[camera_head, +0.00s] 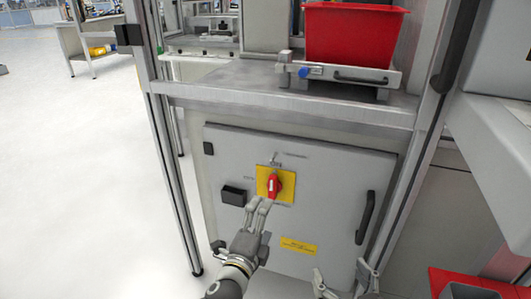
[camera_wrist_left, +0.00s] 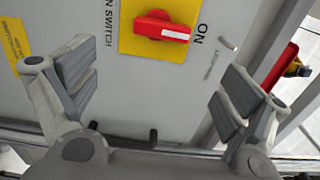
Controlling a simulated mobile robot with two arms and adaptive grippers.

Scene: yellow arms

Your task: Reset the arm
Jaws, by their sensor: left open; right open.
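In the head view, my left gripper (camera_head: 260,202) reaches up to the grey cabinet door, just below the red rotary switch (camera_head: 274,187) on its yellow plate (camera_head: 262,184). In the left wrist view, the left gripper (camera_wrist_left: 160,70) is wide open and nothing is between its fingers. There the red knob (camera_wrist_left: 162,26) lies near the top edge, beyond the fingers, with "ON" lettering beside its plate (camera_wrist_left: 130,38). My right gripper (camera_head: 342,272) is at the bottom of the head view, fingers spread and empty, apart from the door. Its wrist is cut off.
The grey cabinet door (camera_head: 325,180) has a black handle (camera_head: 365,217) at its right and a yellow label (camera_head: 298,246) below. A red bin (camera_head: 352,38) stands on the shelf above. Metal posts flank the cabinet. Open floor (camera_head: 75,165) lies to the left.

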